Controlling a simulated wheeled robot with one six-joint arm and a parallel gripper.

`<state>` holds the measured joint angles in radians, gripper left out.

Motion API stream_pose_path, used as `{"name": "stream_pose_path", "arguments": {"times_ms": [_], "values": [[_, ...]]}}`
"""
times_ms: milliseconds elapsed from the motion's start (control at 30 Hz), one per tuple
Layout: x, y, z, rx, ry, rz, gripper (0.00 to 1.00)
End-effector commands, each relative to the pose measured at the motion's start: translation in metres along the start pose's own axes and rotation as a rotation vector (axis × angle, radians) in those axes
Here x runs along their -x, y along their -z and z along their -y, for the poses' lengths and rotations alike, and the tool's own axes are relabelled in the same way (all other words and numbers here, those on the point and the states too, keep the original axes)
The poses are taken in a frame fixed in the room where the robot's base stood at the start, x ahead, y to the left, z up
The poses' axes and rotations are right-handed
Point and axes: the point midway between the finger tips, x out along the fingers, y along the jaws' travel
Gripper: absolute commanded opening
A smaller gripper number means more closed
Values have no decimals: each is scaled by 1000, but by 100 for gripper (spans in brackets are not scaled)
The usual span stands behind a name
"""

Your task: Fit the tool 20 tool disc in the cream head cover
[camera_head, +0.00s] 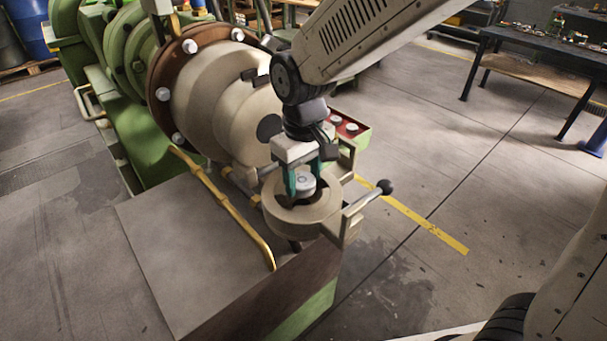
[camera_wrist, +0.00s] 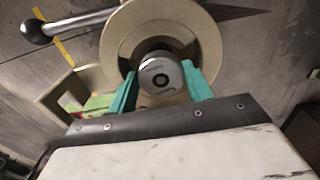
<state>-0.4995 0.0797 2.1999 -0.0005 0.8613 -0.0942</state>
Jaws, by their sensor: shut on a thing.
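The tool disc (camera_head: 304,184) is a small grey metal piece with a round marked face. In the wrist view the disc (camera_wrist: 161,79) sits between the teal fingers of my gripper (camera_wrist: 160,88), which is shut on it. The cream head cover (camera_head: 283,220) is a thick ring with a central opening, at the end of the extruder. In the head view my gripper (camera_head: 304,181) holds the disc over the ring's opening. In the wrist view the cover (camera_wrist: 203,37) surrounds the disc's upper side. I cannot tell how deep the disc is in the opening.
A lever with a dark knob (camera_head: 385,187) sticks out right of the cover. The cream extruder barrel (camera_head: 215,95) lies behind, with a yellow pipe (camera_head: 228,205) at its side. A dark workbench (camera_head: 545,50) stands far right. Open floor lies between.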

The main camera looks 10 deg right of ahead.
Motion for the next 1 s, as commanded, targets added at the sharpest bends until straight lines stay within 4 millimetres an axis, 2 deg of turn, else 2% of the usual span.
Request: {"name": "stream_pose_path", "arguments": {"times_ms": [367, 1000], "values": [[-1, 0, 0, 0, 0, 0, 23], [-19, 0, 0, 0, 0, 0, 23]]}}
